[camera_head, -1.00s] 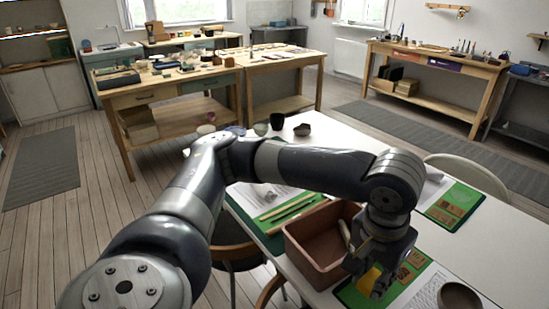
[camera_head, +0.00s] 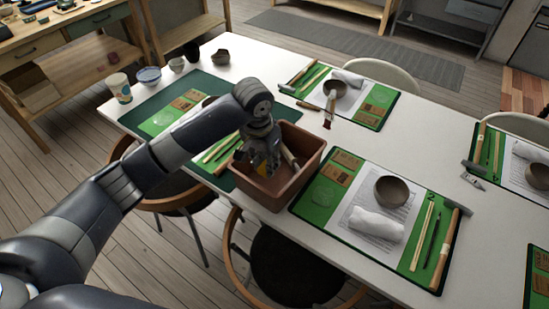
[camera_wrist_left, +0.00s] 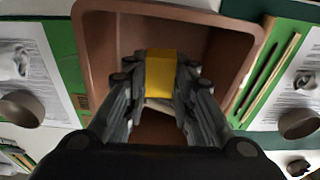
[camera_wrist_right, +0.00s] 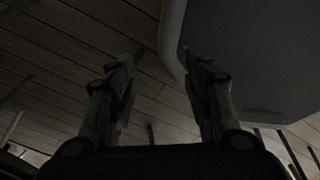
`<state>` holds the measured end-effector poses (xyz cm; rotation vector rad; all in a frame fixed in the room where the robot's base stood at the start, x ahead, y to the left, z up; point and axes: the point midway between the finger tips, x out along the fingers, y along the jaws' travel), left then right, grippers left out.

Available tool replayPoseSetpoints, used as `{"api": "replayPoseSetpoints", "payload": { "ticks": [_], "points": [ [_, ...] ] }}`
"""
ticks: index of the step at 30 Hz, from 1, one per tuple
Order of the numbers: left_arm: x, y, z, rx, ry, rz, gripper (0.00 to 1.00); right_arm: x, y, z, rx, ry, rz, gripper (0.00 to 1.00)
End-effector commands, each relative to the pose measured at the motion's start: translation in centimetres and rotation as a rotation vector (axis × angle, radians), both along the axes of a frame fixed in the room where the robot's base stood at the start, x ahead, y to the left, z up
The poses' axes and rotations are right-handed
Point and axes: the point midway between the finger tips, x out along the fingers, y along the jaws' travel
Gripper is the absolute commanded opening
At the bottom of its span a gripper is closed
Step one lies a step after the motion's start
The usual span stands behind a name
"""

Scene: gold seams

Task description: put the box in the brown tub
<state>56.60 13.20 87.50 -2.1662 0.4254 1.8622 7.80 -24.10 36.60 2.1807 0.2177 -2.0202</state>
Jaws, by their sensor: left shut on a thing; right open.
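The brown tub (camera_head: 287,191) stands on the white table near its front edge, and it also shows in the left wrist view (camera_wrist_left: 100,50). My left gripper (camera_head: 264,163) is over the tub's opening. It is shut on a yellow box (camera_wrist_left: 160,72), which is between the fingertips in the left wrist view. A pale rod-like thing (camera_head: 289,156) leans inside the tub. My right gripper (camera_wrist_right: 160,85) is open and empty, above the wooden floor.
Green mats with bowls, rolled cloths and tools lie around the tub, such as the front mat (camera_head: 328,200). A paper cup (camera_head: 120,88) and small bowls stand at the back left. Chairs (camera_head: 290,265) are at the front edge. Bare table (camera_head: 435,150) lies between mats.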

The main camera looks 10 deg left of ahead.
Motion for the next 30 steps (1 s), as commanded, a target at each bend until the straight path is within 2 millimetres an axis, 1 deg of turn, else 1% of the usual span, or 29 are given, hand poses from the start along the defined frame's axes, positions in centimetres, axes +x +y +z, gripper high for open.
{"api": "replayPoseSetpoints", "payload": {
  "ticks": [1,6,13,18,21,30],
  "points": [
    [-0.1,0.1,-1.2,0.002,0.005,-0.001,0.1,0.1,-0.1,0.1,-0.001,-0.001,0.0,0.46],
    [-0.1,0.1,-4.2,0.002,0.003,0.0,0.1,0.4,-0.1,0.2,-0.001,-0.006,-0.001,0.46],
    [-0.1,0.1,-6.1,0.002,0.001,-0.001,0.1,1.2,0.3,0.4,0.004,-0.02,-0.002,0.46],
    [-0.1,0.1,-8.5,0.002,0.002,-0.001,0.1,1.3,0.8,0.5,0.011,-0.02,-0.004,0.46],
    [0.0,0.0,-9.1,0.0,-0.001,-0.001,0.1,1.2,1.1,0.5,0.014,-0.02,-0.005,0.46],
    [-0.1,0.0,-9.3,0.0,0.0,-0.001,0.1,1.2,1.0,0.5,0.014,-0.019,-0.004,0.46]
  ]
}}
